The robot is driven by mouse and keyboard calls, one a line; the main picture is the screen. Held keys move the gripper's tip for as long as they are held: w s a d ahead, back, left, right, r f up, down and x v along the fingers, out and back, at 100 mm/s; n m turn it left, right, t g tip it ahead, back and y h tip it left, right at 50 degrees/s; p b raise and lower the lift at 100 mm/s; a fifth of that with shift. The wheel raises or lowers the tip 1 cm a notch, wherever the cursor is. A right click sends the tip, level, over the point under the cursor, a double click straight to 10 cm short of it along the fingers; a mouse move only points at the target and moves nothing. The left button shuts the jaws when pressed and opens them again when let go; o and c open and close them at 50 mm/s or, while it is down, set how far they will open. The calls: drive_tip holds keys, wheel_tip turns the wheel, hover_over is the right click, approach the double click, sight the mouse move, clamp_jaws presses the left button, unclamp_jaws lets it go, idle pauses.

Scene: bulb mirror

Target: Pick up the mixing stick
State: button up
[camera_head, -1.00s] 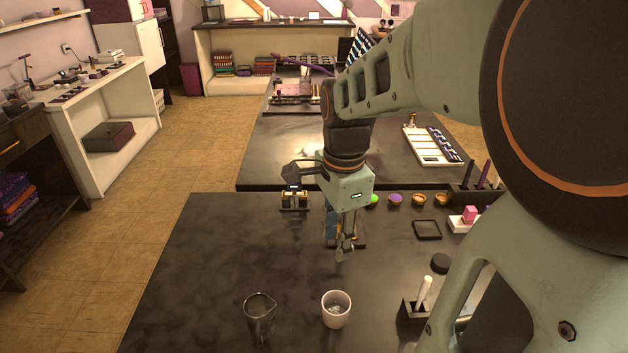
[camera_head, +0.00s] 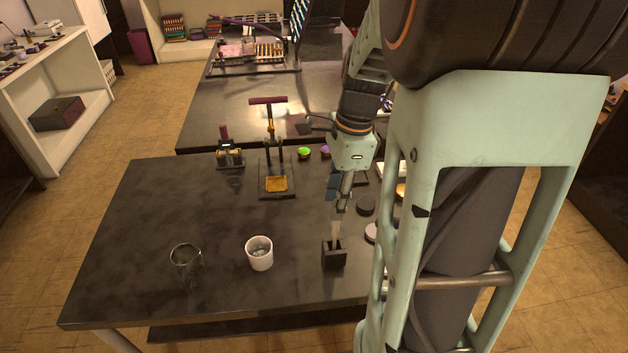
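The mixing stick, a pale thin rod (camera_head: 337,230), stands upright in a small black holder (camera_head: 334,258) near the front right of the dark table. My gripper (camera_head: 338,206) points down just above the stick, with its fingertips close to the stick's upper end. I cannot tell whether the fingers touch the stick or how far apart they are. The holder hides the stick's lower end.
A white cup (camera_head: 260,253) and a clear beaker (camera_head: 186,260) stand left of the holder. A press with a T-handle (camera_head: 270,140) stands behind. Round dark lids lie near my arm, which hides the table's right side.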

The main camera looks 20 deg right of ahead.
drive_tip(key=shift+s+d+f, duration=0.2)
drive_tip(key=shift+s+d, duration=0.05)
drive_tip(key=shift+d, duration=0.2)
hover_over(335, 239)
drive_tip(key=w, duration=0.1)
wheel_tip(335, 239, down, 5)
drive_tip(key=shift+r, duration=0.1)
drive_tip(key=shift+a+f+b, duration=0.15)
drive_tip(key=shift+f+b, duration=0.1)
drive_tip(key=shift+f, duration=1.2)
drive_tip(key=shift+a+f+b, duration=0.1)
drive_tip(key=shift+f+b, duration=0.15)
drive_tip(key=shift+f, duration=1.2)
drive_tip(key=shift+c, duration=0.5)
clamp_jaws()
